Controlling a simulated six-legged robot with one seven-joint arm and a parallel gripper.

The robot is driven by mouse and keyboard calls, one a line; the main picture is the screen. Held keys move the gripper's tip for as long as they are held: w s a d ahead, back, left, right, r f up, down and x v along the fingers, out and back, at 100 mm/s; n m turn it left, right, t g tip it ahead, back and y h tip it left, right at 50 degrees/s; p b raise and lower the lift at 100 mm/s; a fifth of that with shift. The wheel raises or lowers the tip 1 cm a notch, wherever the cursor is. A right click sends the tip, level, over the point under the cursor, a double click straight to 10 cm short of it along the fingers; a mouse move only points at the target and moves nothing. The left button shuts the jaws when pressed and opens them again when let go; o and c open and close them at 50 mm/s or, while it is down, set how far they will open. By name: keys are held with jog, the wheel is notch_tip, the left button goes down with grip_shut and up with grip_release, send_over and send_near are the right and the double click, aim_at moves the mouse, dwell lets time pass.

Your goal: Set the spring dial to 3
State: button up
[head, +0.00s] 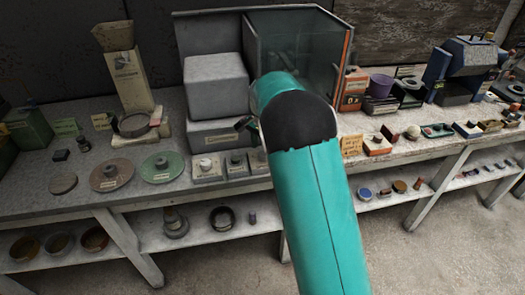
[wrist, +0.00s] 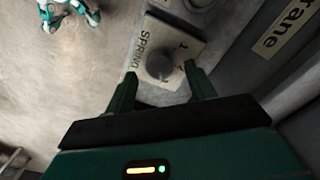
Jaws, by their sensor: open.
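The spring dial is a round grey knob (wrist: 160,67) on a pale square plate (wrist: 184,32) in the wrist view. The plate reads "SPRING" along its left side, with small numerals at its right that are hard to read. I cannot tell which numeral the knob points to. My gripper (wrist: 160,72) is open, its two teal fingers on the left and right of the knob, with visible gaps. Whether the fingertips are level with the knob or above it is unclear.
Several small knobbed blocks (head: 207,168) stand along the bench's front edge, left of my arm. A grey box (head: 215,85) and a glass-sided case (head: 295,50) stand behind. In the wrist view, another block (wrist: 197,4) and a label ending "rane" (wrist: 284,27) are nearby.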

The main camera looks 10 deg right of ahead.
notch_tip(320, 180, up, 11)
jog(key=shift+r, duration=0.15)
jog(key=s+r+n+t, duration=0.1)
jog(key=s+r+n, duration=0.1)
jog(key=s+r, duration=0.5)
jog(key=s+r+n+t, duration=0.2)
jog(key=s+r+n, duration=0.1)
jog(key=s, duration=0.7)
jog(key=s+f+n+t, duration=0.2)
jog(key=s+f+n, duration=0.2)
jog(key=s, duration=1.5)
jog(key=shift+s+n+t, duration=0.2)
jog(key=shift+n+t, duration=0.1)
jog(key=shift+n, duration=0.5)
